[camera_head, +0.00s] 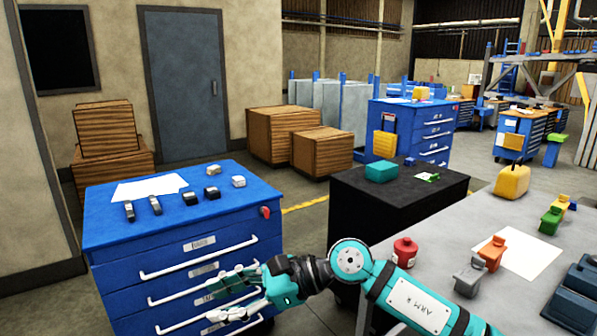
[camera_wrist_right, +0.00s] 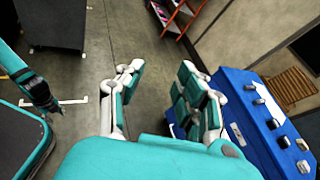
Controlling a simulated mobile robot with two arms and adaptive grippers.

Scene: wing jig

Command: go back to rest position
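My right gripper (camera_head: 214,298) is in front of the blue drawer cabinet (camera_head: 112,238) in the head view, reaching left from my right arm. In the right wrist view my right gripper (camera_wrist_right: 161,70) has its fingers spread apart, with only floor showing between them. It is open and empty. My left gripper does not show in the head view. Part of a teal and black arm, which looks like my left one, shows at the left of the right wrist view; its finger state is unclear.
Small grey and black parts and a white sheet (camera_head: 150,187) lie on the blue cabinet. A black cabinet (camera_head: 350,215) stands behind my right arm. The grey table (camera_head: 455,240) at right holds a red canister (camera_head: 404,252) and several coloured parts close to the arm.

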